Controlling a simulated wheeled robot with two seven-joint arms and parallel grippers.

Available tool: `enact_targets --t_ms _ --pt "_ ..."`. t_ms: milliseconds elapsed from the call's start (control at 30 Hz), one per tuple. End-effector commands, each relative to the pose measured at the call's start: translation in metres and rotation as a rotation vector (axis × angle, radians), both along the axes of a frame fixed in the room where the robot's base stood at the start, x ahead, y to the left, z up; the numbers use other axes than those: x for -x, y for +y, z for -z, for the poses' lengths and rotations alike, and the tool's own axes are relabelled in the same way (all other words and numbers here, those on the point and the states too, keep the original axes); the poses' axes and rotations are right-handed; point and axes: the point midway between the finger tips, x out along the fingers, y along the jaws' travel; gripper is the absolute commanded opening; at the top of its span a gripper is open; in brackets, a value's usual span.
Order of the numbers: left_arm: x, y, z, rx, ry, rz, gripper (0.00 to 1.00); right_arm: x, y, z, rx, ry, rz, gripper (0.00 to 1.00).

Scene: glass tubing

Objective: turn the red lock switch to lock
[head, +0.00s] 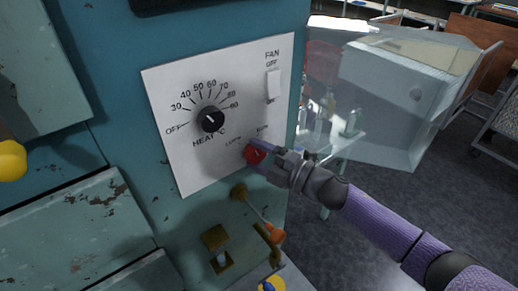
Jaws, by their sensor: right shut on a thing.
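The red lock switch (254,155) is a small round red knob low on the white control panel (180,150). Two small labels stand above it, too blurred to read surely. My right gripper (262,158) comes in from the right and is shut on the red switch, hiding its right side. I cannot tell exactly which way the switch points. My left gripper is not in view.
The panel also has a black heat dial (211,119) and a white fan switch (273,86). Below are a brass fitting (216,238) and an orange-tipped lever (276,236). A glass-walled box (390,100) stands at right.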

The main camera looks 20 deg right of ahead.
Motion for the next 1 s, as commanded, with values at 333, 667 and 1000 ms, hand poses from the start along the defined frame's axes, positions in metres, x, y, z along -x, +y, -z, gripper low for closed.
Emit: enact_targets --t_ms 333,667,1000 --pt "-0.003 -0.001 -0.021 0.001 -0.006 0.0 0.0 0.0 0.0 -0.002 0.239 -0.084 0.0 0.07" --pt "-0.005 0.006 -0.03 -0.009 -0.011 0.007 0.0 0.0 0.0 0.0 0.352 -0.126 -0.001 0.07" --pt "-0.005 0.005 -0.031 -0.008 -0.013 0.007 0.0 0.0 0.0 0.001 0.376 -0.134 0.0 0.07"
